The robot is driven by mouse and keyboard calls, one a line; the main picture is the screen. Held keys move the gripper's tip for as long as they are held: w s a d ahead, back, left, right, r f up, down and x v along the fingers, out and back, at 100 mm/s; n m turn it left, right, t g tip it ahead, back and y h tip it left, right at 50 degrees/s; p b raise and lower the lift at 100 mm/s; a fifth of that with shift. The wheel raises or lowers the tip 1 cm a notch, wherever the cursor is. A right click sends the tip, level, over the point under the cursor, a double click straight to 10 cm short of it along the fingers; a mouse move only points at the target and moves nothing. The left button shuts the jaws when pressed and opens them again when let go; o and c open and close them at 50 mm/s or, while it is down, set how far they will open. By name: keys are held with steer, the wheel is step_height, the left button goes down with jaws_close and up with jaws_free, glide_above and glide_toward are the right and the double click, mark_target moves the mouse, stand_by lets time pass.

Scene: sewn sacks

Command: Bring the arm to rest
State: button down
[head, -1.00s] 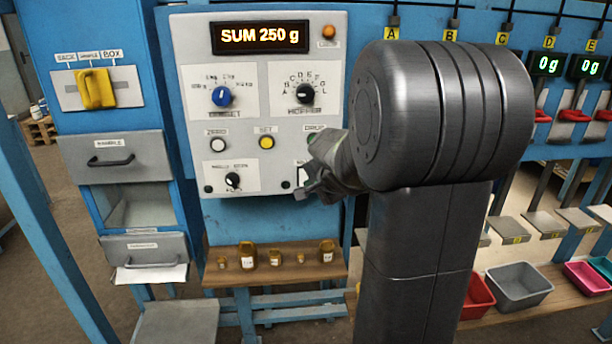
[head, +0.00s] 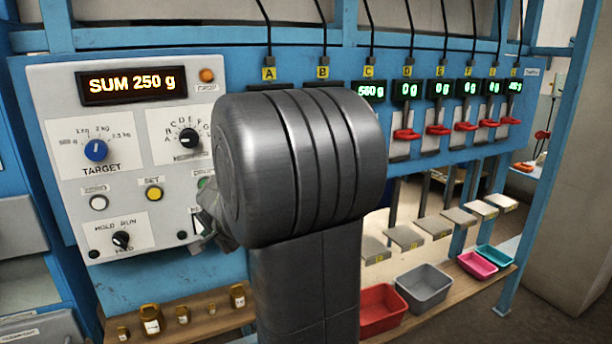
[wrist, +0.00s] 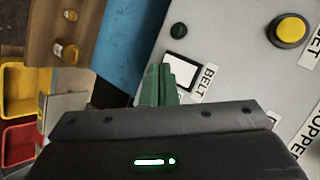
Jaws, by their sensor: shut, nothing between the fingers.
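My gripper (head: 202,234) is in front of the lower right part of the grey control panel (head: 75,222), partly hidden behind my own arm in the head view. In the wrist view its green fingers (wrist: 160,82) are shut with nothing between them. They are close to a white square switch (wrist: 181,72) beside a label reading BELT. I cannot tell if they touch the panel. The panel display (head: 132,85) reads SUM 250 g.
A blue TARGET knob (head: 96,150) and a yellow SET button (head: 154,193) are on the panel. Small brown jars (head: 151,319) stand on a shelf below. Red levers (head: 438,130) line the right. Red (head: 381,309) and grey (head: 424,287) bins stand below them.

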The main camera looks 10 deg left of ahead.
steer(key=s+d, duration=0.1)
steer(key=s, duration=0.2)
steer(key=s+d+b, duration=0.1)
steer(key=shift+s+d+f, duration=0.25)
steer(key=shift+d+f, duration=0.1)
steer(key=shift+w, duration=0.1)
